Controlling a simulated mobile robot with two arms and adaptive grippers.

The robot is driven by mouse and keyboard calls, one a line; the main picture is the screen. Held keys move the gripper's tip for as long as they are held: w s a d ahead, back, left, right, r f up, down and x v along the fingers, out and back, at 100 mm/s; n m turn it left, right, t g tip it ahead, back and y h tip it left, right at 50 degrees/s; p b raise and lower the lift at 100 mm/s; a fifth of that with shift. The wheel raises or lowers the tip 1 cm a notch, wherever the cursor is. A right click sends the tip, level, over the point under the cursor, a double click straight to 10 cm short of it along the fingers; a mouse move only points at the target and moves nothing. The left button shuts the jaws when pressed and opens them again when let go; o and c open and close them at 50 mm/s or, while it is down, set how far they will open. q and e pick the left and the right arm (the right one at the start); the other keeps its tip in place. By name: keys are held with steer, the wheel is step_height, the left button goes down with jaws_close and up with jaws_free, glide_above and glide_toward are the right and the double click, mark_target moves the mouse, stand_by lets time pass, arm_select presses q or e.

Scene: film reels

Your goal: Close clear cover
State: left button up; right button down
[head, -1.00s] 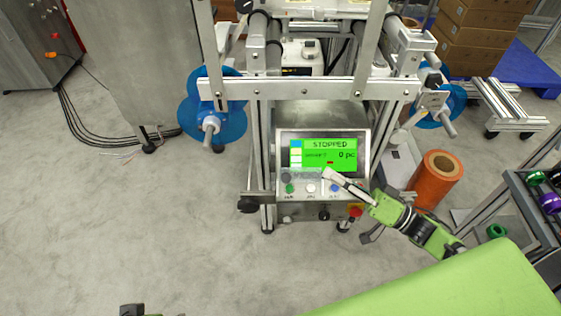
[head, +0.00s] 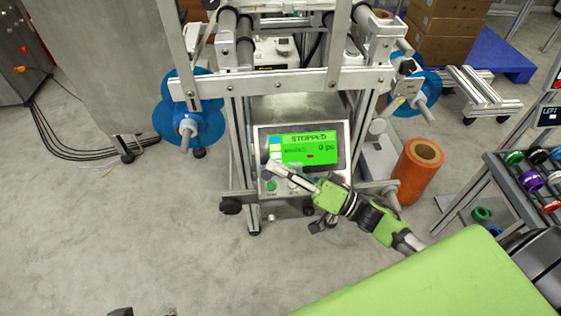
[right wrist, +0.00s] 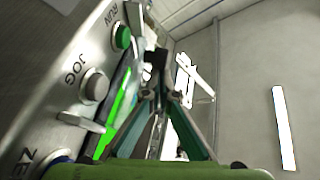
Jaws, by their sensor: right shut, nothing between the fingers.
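The control panel (head: 258,155) has a lit green screen (head: 309,149) reading STOPPED and 0 pc, above a row of buttons. The clear cover is hard to make out; a faint see-through patch (head: 302,183) shows near the buttons beside my gripper. I cannot tell its exact angle. My right gripper (head: 274,170) is shut and empty, in front of the panel's lower left, near the screen's bottom edge. The right wrist view shows its fingers (right wrist: 157,60) beside the green RUN button (right wrist: 121,37) and the JOG button (right wrist: 94,85). Contact with the cover cannot be told. Only dark bits of my left gripper (head: 122,312) show.
Blue reels (head: 188,108) flank the machine frame. An orange roll (head: 418,170) stands right of the panel. A rack with coloured rolls (head: 531,180) is at the right.

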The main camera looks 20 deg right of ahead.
stand_by(0.3)
arm_select(q)
steer(key=shift+w+r, duration=0.1)
steer(key=shift+w, duration=0.15)
arm_select(e)
steer(key=shift+s+a+f, duration=0.25)
steer(key=shift+s+f, duration=0.6)
steer(key=shift+s+a+f, duration=0.25)
steer(key=shift+s+f, duration=0.55)
steer(key=shift+f, duration=0.05)
arm_select(q)
steer(key=shift+d, duration=0.1)
steer(key=shift+s, duration=0.1)
